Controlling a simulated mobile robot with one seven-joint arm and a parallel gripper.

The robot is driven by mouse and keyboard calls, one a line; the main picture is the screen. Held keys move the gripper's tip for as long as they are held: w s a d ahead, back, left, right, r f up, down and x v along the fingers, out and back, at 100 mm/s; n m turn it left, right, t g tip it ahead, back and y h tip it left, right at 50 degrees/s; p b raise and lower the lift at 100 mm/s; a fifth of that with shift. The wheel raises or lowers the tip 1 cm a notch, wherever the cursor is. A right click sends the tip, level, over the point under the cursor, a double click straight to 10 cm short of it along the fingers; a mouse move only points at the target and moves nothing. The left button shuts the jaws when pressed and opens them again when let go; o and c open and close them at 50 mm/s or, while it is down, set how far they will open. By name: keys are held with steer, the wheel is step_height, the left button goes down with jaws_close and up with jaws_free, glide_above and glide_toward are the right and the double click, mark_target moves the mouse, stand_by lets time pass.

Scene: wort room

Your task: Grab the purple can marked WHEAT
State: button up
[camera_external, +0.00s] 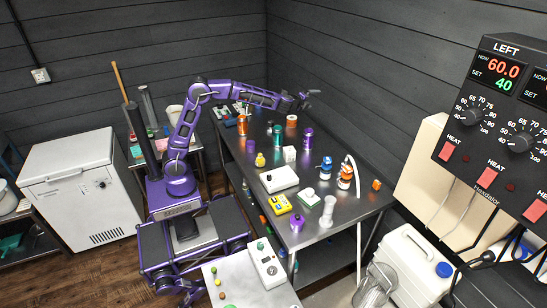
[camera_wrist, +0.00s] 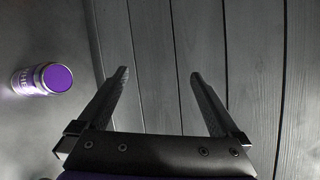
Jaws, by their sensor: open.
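In the external view a purple can (camera_external: 308,138) stands near the back edge of the steel table (camera_external: 255,210), probably the same one. My gripper (camera_external: 308,96) is raised above the far end of the table, beside the dark wall. In the wrist view my gripper (camera_wrist: 160,74) is open, with nothing between its fingers. The can is outside the fingers, to their left.
An orange can (camera_external: 291,121) stands near the purple can. The dark plank wall (camera_wrist: 250,60) fills the right of the wrist view.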

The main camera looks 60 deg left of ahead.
steer(key=s+d+f+m+g, duration=0.25)
steer(key=d+f+m, duration=0.2)
steer(key=f, duration=0.65)
steer(key=m+y, duration=0.3)
steer(key=m, duration=0.4)
glide_toward(306, 139)
steer(key=shift+n+g, duration=0.25)
steer(key=shift+g, duration=0.1)
steer(key=x, duration=0.5)
steer(key=b+x, duration=0.1)
steer(key=x, duration=0.5)
steer(key=shift+w+r, duration=0.1)
steer(key=shift+r, duration=0.15)
steer(key=shift+x, duration=2.8)
steer(key=shift+w+d+r, duration=0.1)
steer(key=shift+w+d, duration=0.05)
steer(key=shift+d, duration=0.05)
jaws_close()
